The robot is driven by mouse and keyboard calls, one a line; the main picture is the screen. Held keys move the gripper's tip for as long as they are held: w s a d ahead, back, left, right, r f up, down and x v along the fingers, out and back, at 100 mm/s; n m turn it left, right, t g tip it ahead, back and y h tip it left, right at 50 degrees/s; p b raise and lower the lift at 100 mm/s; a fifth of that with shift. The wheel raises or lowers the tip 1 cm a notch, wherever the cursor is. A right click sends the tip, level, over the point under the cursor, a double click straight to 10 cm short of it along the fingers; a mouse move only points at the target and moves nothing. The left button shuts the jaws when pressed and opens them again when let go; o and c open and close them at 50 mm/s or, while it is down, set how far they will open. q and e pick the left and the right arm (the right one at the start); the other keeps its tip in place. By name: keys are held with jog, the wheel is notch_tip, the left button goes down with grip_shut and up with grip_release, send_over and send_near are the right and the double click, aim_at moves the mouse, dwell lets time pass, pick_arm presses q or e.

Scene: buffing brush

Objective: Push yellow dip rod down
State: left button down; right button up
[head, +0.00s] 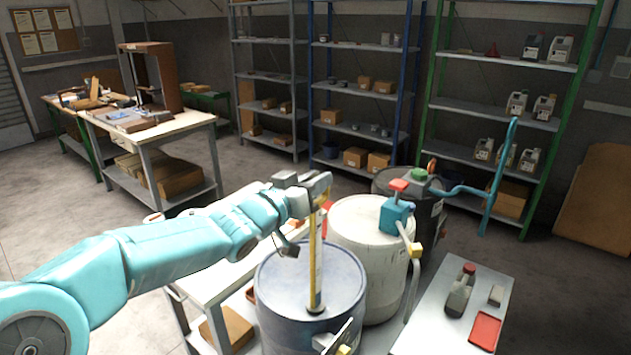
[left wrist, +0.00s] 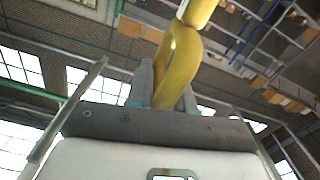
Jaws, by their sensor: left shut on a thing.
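The yellow dip rod (head: 315,262) stands upright on the top of the blue drum (head: 275,300), with a pale label strip on its side. My left gripper (head: 320,187) is at the rod's upper end and shut on it. In the left wrist view the rod's yellow loop handle (left wrist: 181,62) sits between the fingers (left wrist: 165,92). The rod's lower end is hidden inside the drum. My right gripper is not in view.
A white drum (head: 352,232) with a blue pump (head: 397,215) stands right behind the blue drum. A dark drum (head: 428,215) is farther back. A side table (head: 425,325) at the right holds a grey bottle (head: 460,294) and a red tray (head: 486,330). Shelves line the back wall.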

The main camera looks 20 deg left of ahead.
aim_at(311, 292)
pick_arm(q)
notch_tip(311, 292, down, 29)
jog(key=b, duration=2.3)
jog(key=shift+d, duration=0.15)
jog(key=shift+f, duration=0.1)
jog(key=c, duration=1.4)
grip_release()
jog(key=o, duration=0.3)
jog(key=shift+s+d, duration=0.1)
